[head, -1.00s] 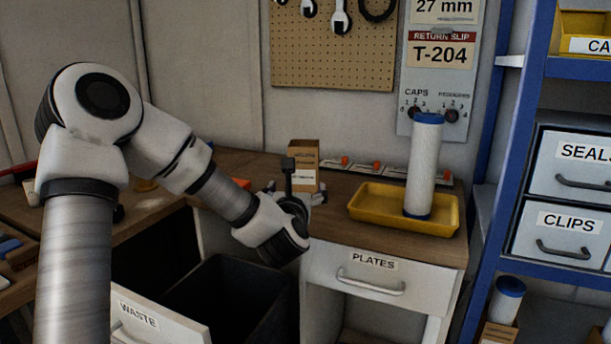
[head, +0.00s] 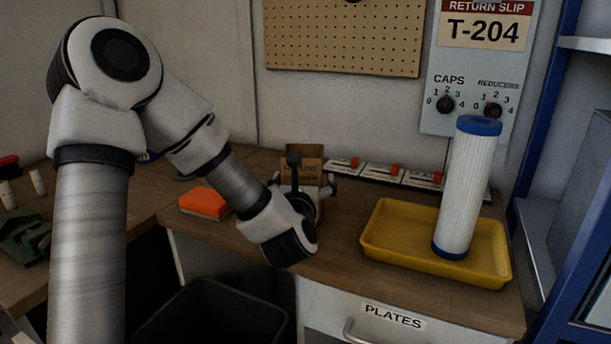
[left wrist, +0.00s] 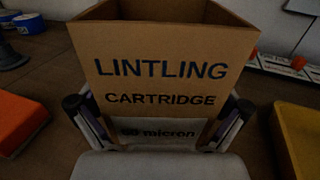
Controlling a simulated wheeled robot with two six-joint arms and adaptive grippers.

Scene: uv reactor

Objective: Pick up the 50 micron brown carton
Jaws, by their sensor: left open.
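The brown carton (head: 312,165) stands upright on the wooden bench, open at the top, mostly behind my left gripper in the head view. In the left wrist view the carton (left wrist: 165,70) fills the middle and reads "LINTLING CARTRIDGE" and "micron"; the number before "micron" is hard to read. My left gripper (head: 308,190) is open in front of the carton. In the left wrist view its two fingers (left wrist: 158,115) sit one on each side of the carton's lower part; I cannot tell whether they touch it. My right gripper is not in view.
A yellow tray (head: 385,255) holding an upright white filter cartridge (head: 468,190) stands to the right. An orange block (head: 203,203) lies left of my gripper. White cards with orange pieces (head: 382,172) line the back. A dark bin (head: 225,310) is below the bench.

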